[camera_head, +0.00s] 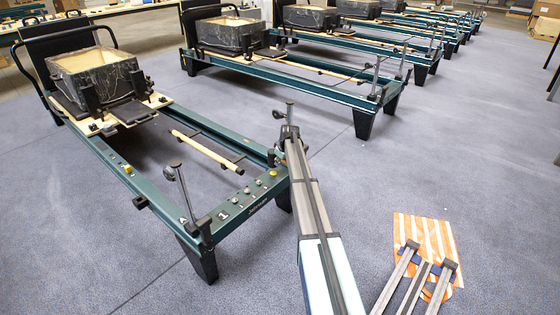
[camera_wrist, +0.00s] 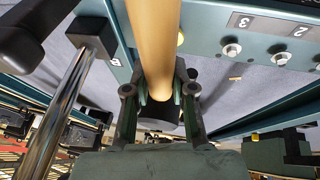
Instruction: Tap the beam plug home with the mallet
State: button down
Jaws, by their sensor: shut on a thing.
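In the wrist view my gripper (camera_wrist: 160,92) is shut around a thick tan wooden shaft, which looks like the mallet (camera_wrist: 152,40). The shaft runs from the top edge down between the fingers to a dark rounded part (camera_wrist: 158,116). Whether that part is the mallet's head I cannot tell. Beyond the gripper is the end of a teal reformer frame (camera_wrist: 275,45) with numbered silver knobs. I cannot pick out the beam plug in either view. In the head view I cannot make out the fingers or the mallet.
A chrome post (camera_wrist: 62,105) with a black block stands left of the gripper. The nearest reformer (camera_head: 135,175) carries a dark box (camera_head: 95,75). More reformers stand behind. An orange striped towel (camera_head: 440,238) lies at lower right. Blue-grey floor is open at right.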

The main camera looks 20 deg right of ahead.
jog(key=shift+r, duration=0.1)
notch_tip(320, 180, down, 6)
jog(key=shift+r+b, duration=0.1)
jog(key=shift+b, duration=0.55)
jog(key=shift+r+p, duration=1.35)
jog(key=shift+r, duration=1)
jog(key=shift+r+p, duration=0.3)
jog(key=shift+p, duration=0.1)
jog(key=shift+f, duration=0.15)
notch_tip(320, 180, down, 5)
jog(key=shift+f+b, duration=0.1)
jog(key=shift+b, duration=0.5)
jog(key=shift+r+p, duration=1.1)
jog(key=shift+r, duration=1)
jog(key=shift+r, duration=0.15)
